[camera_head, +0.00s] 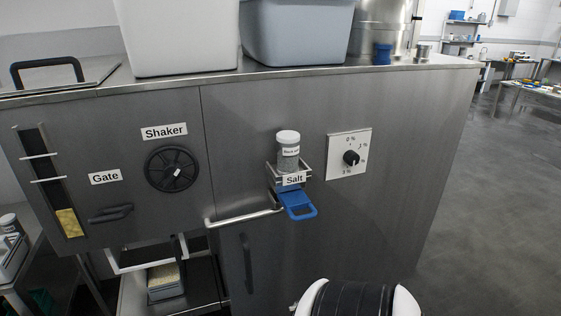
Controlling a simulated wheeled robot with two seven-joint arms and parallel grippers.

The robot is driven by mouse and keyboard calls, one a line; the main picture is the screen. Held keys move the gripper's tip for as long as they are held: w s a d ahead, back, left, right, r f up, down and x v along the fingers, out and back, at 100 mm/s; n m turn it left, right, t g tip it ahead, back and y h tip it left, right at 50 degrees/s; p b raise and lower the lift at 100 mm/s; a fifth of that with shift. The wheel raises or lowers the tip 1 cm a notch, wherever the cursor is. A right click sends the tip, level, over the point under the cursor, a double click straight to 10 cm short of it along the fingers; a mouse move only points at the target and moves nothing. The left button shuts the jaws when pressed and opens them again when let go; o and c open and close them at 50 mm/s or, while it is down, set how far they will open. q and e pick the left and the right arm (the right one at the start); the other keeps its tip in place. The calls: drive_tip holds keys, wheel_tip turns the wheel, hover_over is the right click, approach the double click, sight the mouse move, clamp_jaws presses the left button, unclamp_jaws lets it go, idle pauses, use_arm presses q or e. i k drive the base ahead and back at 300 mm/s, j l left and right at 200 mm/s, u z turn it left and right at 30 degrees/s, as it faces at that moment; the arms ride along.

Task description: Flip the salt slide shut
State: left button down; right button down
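The salt slide (297,204) is a blue plate with a loop handle. It sticks out toward me and downward, below the "Salt" label (292,180) on the grey steel machine front. A clear salt shaker jar (288,158) with a pale lid stands in a small metal holder just above it. I cannot tell for certain how far the slide is pulled out. Neither of my grippers shows in the head view, so nothing is seen touching the slide.
The dosing dial (351,157) is right of the salt jar. Left are the black shaker wheel (172,169), the gate handle (110,214) and a metal bar (243,216). Grey bins (296,30) stand on top. Open floor (490,200) lies right.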

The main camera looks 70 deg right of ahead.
sight(296, 199)
drive_tip(key=z, duration=2.3)
drive_tip(key=l+u, duration=0.1)
drive_tip(key=l, duration=0.15)
